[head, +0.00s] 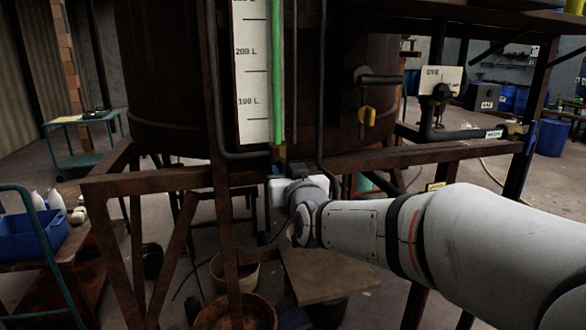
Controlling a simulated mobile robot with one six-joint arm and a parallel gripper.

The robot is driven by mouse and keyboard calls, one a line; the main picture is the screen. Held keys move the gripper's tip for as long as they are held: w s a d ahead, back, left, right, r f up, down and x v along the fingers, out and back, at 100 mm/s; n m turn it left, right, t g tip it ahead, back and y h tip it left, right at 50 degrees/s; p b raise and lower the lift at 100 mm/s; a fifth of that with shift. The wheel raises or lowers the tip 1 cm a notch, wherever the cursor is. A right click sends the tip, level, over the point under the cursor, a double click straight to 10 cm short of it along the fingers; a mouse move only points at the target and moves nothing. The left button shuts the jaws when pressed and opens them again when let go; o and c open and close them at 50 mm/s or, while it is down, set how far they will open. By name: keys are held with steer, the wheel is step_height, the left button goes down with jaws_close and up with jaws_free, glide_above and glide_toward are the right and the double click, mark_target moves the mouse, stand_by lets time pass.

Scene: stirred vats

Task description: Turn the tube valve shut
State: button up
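The tall sight tube (278,75) holds green liquid and stands in front of the rusty vat (165,70), beside a white litre scale (252,85). At the tube's foot a small yellowish fitting (277,153) shows, seemingly part of the tube valve. My gripper (282,168) is right at this foot, at the level of the rusty frame's top rail. My wrist and the gripper's body hide most of the valve, so its handle position cannot be made out. The fingers are too small and covered to show whether they are open, shut or touching the valve.
The rusty frame rail (405,155) runs just behind my arm. Buckets (235,270) stand below. A cart with a blue crate (33,235) is at left. Open floor lies beyond on both sides.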

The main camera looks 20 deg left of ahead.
mark_target(281, 168)
steer(key=shift+x, duration=1.3)
steer(key=shift+c, duration=0.4)
jaws_close()
